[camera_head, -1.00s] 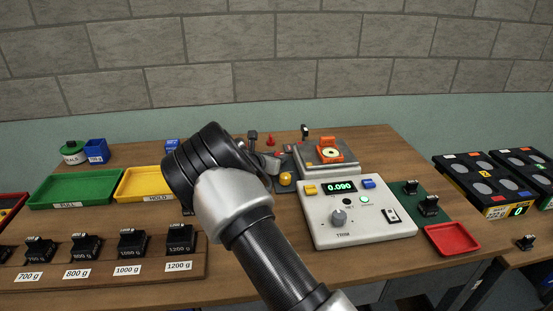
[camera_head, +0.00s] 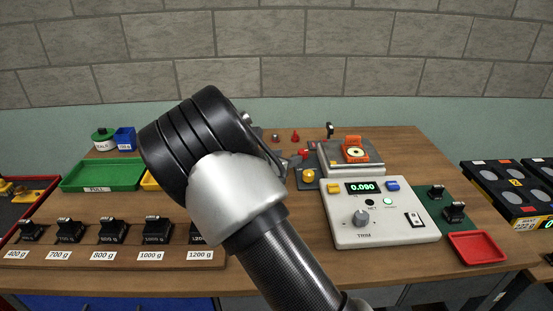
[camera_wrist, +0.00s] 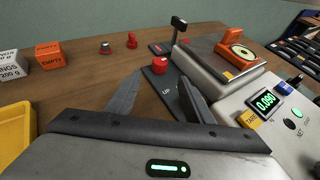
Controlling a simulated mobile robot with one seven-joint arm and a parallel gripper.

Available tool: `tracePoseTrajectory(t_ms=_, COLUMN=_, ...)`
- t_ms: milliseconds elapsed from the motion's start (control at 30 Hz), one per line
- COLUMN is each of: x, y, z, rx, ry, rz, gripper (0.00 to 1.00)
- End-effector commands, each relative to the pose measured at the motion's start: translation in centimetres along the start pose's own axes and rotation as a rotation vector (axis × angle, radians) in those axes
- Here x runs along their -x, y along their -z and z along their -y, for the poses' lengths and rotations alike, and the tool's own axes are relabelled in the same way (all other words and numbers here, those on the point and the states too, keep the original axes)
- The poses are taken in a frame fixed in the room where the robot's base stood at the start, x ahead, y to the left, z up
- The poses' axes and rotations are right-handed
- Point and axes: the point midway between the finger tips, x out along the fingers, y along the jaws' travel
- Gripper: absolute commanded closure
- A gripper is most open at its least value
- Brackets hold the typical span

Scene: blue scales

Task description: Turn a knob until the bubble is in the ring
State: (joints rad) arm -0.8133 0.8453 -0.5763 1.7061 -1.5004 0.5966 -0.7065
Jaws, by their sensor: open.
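The bubble level is an orange holder with a pale round dial (camera_head: 356,152) on the grey scale; it also shows in the wrist view (camera_wrist: 241,51). The bubble is too small to place against its ring. A red knob (camera_wrist: 160,65) stands on a dark plate marked "UP" beside the scale. My gripper (camera_wrist: 157,92) is open and empty, its two fingers apart on the near side of the red knob, not around it. A yellow knob (camera_head: 308,175) sits by the scale's near left corner.
The white console (camera_head: 385,225) reads 0.090 and has a grey TRIM knob (camera_head: 361,218). A row of black weights (camera_head: 110,231) stands at the front left. A green tray (camera_head: 103,176) lies behind them; a red tray (camera_head: 476,246) lies at the right.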

Motion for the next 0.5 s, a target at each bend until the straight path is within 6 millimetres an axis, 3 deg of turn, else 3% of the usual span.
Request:
tracePoseTrajectory(t_ms=33, x=1.4, y=-0.1, z=-0.1, rx=-0.001, ry=-0.003, rz=-0.001, gripper=0.53)
tracePoseTrajectory(t_ms=200, x=4.4, y=-0.1, z=0.0, rx=-0.001, ry=-0.002, rz=-0.001, gripper=0.53)
tracePoseTrajectory(t_ms=500, x=6.4, y=0.0, z=0.0, rx=-0.001, ry=0.000, rz=0.001, gripper=0.53)
